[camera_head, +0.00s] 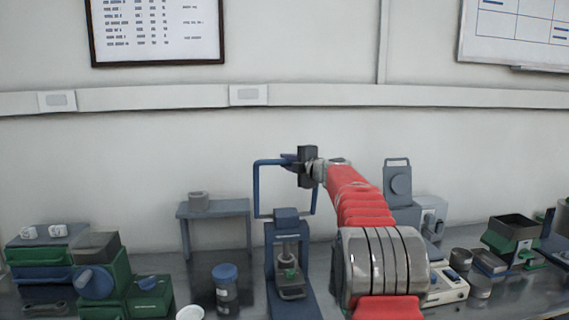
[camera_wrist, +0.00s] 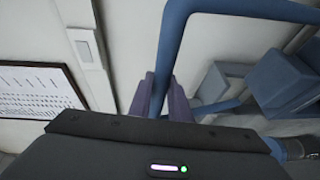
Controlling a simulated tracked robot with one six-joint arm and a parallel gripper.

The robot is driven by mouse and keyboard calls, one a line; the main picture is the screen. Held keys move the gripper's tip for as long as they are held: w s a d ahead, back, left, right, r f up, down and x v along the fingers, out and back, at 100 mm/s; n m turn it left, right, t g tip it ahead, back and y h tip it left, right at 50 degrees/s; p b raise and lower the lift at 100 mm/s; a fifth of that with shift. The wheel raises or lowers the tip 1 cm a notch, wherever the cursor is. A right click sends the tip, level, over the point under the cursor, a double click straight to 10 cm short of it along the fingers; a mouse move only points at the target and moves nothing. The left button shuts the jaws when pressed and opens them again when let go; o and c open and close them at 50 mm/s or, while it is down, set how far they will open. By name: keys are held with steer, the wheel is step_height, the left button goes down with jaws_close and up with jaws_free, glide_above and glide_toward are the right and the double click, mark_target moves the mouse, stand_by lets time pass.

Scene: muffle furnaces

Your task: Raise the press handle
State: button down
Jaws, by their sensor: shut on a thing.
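The blue press handle (camera_head: 256,190) is a tubular loop that stands up above the press (camera_head: 286,220) in the head view. Its top bar is level with my gripper (camera_head: 289,160). My gripper is shut on the handle's top bar, near the bar's right part. In the wrist view the handle tube (camera_wrist: 172,45) runs between the two purple fingers of my gripper (camera_wrist: 162,98). The press has a blue frame and a small plunger over a plate. My gripper body hides part of the handle's right side.
A small grey stand (camera_head: 213,208) with a cup is left of the press. A blue-lidded jar (camera_head: 225,285) and a green machine (camera_head: 105,280) stand front left. Scales and grey cups crowd the bench at right. The wall behind is bare near the handle.

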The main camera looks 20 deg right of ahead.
steer(key=shift+f, duration=0.2)
steer(key=c, duration=1.8)
jaws_free()
steer(key=shift+w+d, duration=0.1)
steer(key=shift+w, duration=0.05)
steer(key=shift+o, duration=0.8)
steer(key=shift+r, duration=0.1)
steer(key=s+d+r, duration=0.1)
steer(key=s, duration=1.2)
steer(key=shift+s+d, duration=0.2)
steer(key=shift+s, duration=0.2)
steer(key=shift+d, duration=0.1)
